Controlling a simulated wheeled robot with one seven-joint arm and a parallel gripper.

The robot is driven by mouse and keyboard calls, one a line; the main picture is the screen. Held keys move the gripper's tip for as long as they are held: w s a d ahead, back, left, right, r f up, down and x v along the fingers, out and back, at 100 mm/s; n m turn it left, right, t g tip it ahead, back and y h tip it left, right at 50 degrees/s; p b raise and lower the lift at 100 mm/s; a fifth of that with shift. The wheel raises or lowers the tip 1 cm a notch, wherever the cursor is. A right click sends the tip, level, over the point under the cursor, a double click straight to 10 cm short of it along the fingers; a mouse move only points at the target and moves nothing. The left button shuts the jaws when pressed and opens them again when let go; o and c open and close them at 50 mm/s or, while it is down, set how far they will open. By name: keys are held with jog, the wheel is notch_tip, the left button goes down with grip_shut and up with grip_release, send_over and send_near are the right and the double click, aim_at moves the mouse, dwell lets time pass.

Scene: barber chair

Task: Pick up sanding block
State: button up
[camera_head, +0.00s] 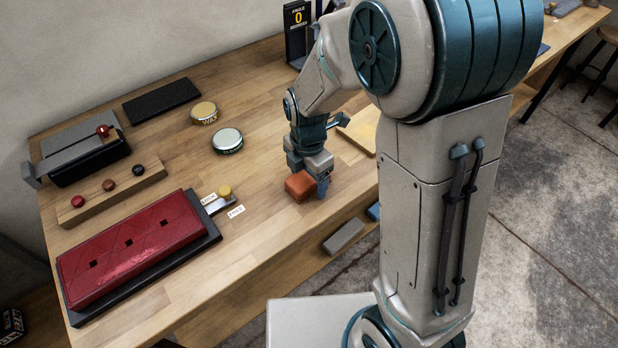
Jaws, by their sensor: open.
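A small rust-orange block (298,187), which looks like the sanding block, lies on the wooden workbench (262,234) near its front edge. My gripper (310,179) points down right at the block, with its jaws open. One fingertip shows at the block's right side, close to it. The other finger is mostly hidden behind the block and the gripper body, so I cannot tell whether either finger touches it.
A red padded cushion (130,245) on a black base lies front left. A wax tin (204,113) and a green-labelled tin (227,141) stand behind the block. A grey block (343,236) sits lower, by the bench front.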

jog(key=c, duration=1.1)
jog(key=shift+r, duration=0.1)
jog(key=shift+r, duration=0.55)
notch_tip(320, 180, up, 3)
jog(key=shift+w+f, duration=0.1)
jog(key=w+d+r, duration=0.4)
jog(key=w+d, duration=0.1)
jog(key=w+d+r, duration=0.3)
jog(key=shift+w+b, duration=0.2)
jog(key=shift+b, duration=0.15)
jog(key=shift+o, duration=0.8)
jog(key=shift+f, duration=0.1)
